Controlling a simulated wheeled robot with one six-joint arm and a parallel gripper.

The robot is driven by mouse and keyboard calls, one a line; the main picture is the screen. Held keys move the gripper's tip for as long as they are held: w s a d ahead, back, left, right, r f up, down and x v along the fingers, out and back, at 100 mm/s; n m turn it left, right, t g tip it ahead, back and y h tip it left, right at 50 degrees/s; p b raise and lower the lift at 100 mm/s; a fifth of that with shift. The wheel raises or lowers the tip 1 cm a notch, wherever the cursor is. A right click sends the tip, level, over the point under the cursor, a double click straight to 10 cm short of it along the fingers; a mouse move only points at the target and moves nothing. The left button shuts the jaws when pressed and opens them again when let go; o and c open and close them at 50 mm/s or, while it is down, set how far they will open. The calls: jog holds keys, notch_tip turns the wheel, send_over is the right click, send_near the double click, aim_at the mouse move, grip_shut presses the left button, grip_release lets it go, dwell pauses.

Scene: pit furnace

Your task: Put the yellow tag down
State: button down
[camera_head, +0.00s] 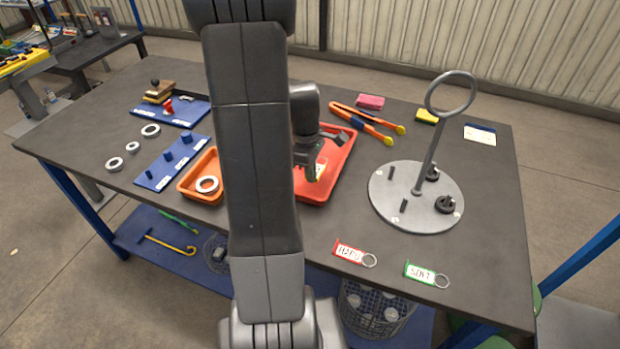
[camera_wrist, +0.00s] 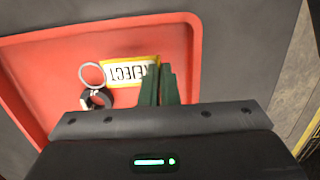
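The yellow tag (camera_wrist: 128,71) has a white label reading REJECT and a metal ring (camera_wrist: 92,74) at its left end. In the wrist view it shows upside down over the red tray (camera_wrist: 28,75). My gripper (camera_wrist: 163,70) has its dark green fingers close together at the tag's right end and appears shut on it. The fingers hide that end. In the head view, the tag (camera_head: 320,172) shows at the fingertips, within the red tray (camera_head: 338,162). Whether the tag touches the tray floor, I cannot tell.
A dark ring-shaped part (camera_wrist: 97,99) lies in the tray beside the tag's ring. A round grey stand (camera_head: 385,190) with a tall loop is to the right. A red tag (camera_head: 349,253) and green tag (camera_head: 424,273) lie in front.

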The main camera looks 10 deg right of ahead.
jog(key=shift+f, duration=1.85)
jog(key=shift+f, duration=0.2)
jog(key=c, duration=1.7)
grip_release()
jog(key=shift+r, duration=0.15)
jog(key=r, duration=0.8)
jog(key=a+r, duration=0.1)
jog(key=r, duration=0.3)
jog(key=shift+w, duration=0.3)
